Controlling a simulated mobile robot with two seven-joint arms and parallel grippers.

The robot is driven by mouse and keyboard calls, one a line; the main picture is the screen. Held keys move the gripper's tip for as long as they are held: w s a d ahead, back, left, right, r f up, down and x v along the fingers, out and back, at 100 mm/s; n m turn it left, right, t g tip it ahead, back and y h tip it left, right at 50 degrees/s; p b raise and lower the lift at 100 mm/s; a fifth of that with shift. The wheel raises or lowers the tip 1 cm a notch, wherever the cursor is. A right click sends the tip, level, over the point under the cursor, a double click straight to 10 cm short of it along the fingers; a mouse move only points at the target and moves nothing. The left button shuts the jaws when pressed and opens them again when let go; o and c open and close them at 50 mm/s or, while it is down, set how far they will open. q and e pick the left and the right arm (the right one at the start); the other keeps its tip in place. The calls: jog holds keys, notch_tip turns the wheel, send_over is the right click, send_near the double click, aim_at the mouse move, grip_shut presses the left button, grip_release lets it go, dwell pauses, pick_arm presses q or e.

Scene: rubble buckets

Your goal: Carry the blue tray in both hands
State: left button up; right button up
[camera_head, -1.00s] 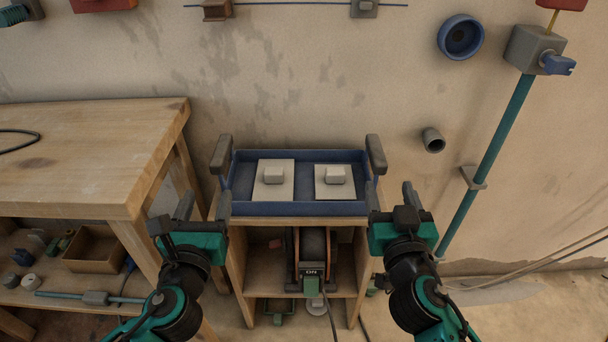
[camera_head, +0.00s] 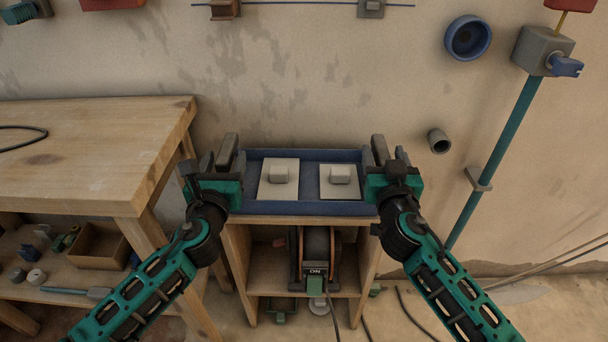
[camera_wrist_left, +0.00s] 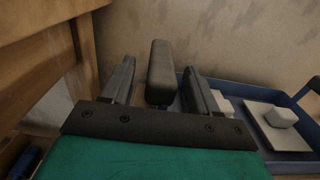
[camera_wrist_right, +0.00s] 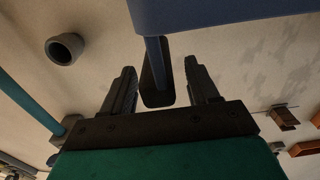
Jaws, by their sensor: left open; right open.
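The blue tray (camera_head: 300,208) sits on top of a small wooden stand, with two pale square plates (camera_head: 279,190) (camera_head: 339,190) in it, each with a small block on top. It has a dark grey handle at each end. My left gripper (camera_head: 215,162) is open at the left end; in the left wrist view the left handle (camera_wrist_left: 160,72) stands between its fingers (camera_wrist_left: 158,85). My right gripper (camera_head: 385,155) is open at the right end; in the right wrist view the right handle (camera_wrist_right: 156,85) lies between its fingers (camera_wrist_right: 160,85). Neither gripper is closed on a handle.
A wooden workbench (camera_head: 85,150) stands close on the left, near my left arm. The stand (camera_head: 240,260) holds a grinder-like machine (camera_head: 316,255) below the tray. A teal pipe (camera_head: 500,150) runs along the wall at right. Cables lie on the floor.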

pick_arm(q)
jog(key=shift+w, duration=1.05)
pick_arm(e)
jog(key=shift+w, duration=1.1)
pick_arm(q)
grip_shut()
pick_arm(e)
grip_shut()
